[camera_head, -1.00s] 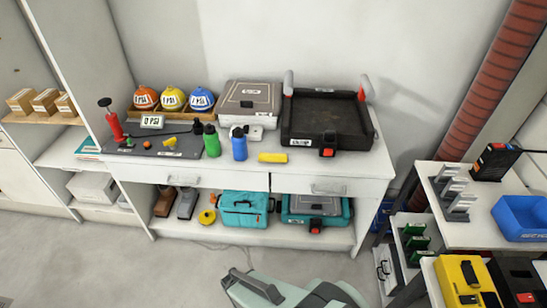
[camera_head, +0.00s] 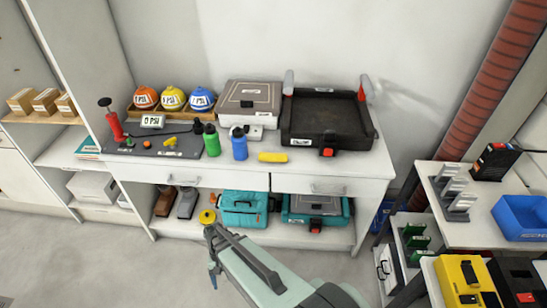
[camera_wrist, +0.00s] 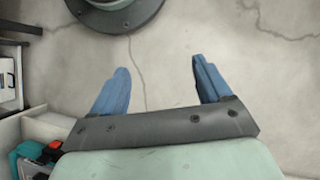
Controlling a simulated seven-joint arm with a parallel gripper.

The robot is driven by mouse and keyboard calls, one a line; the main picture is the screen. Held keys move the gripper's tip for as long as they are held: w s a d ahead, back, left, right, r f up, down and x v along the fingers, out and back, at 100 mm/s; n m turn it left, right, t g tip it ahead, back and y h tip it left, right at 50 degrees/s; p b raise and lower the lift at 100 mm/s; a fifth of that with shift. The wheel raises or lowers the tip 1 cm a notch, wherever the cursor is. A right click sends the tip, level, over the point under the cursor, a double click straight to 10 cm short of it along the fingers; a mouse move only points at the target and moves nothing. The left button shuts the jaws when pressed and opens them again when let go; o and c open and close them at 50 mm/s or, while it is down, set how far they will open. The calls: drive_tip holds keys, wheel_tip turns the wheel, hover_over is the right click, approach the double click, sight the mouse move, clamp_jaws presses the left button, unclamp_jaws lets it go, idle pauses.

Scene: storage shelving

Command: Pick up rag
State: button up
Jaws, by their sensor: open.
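The yellow item is not seen in the wrist view.
Green (camera_head: 211,140) and blue (camera_head: 239,144) bottles stand left of the yellow item. A black tray (camera_head: 327,118) is behind it to the right. A side table (camera_head: 480,235) stands at right. The floor at left is clear.

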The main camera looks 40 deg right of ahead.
drive_tip(key=w+d+r+m+t+y, duration=0.2)
drive_tip(key=w+d+r+m, duration=0.15)
drive_tip(key=w+r, duration=1.05)
drive_tip(key=w+d+r+m+t+y, duration=0.1)
drive_tip(key=w+d+r+m+t, duration=0.2)
drive_tip(key=w+r, duration=1.05)
drive_tip(key=w+d+r+m, duration=0.1)
drive_tip(key=w+d+r, duration=0.2)
drive_tip(key=r, duration=0.3)
drive_tip(key=w+d+r+m, duration=0.1)
drive_tip(key=w+d+r, duration=0.2)
drive_tip(key=w+r, duration=0.15)
drive_tip(key=s+d+r+m+t, duration=0.1)
drive_tip(key=s+d+r+m, duration=0.1)
drive_tip(key=d+r, duration=0.45)
drive_tip(key=m+h, duration=0.4)
drive_tip(key=m, duration=0.8)
approach(274, 153)
drive_tip(key=shift+w+a+f, duration=0.15)
drive_tip(key=shift+f, duration=1.5)
drive_tip(key=shift+w+a+f, duration=0.1)
drive_tip(key=shift+a+f, duration=0.1)
drive_tip(key=shift+f, duration=1.4)
drive_tip(key=shift+w+a+f, duration=0.15)
drive_tip(key=shift+f, duration=1.5)
drive_tip(key=shift+c, duration=0.2)
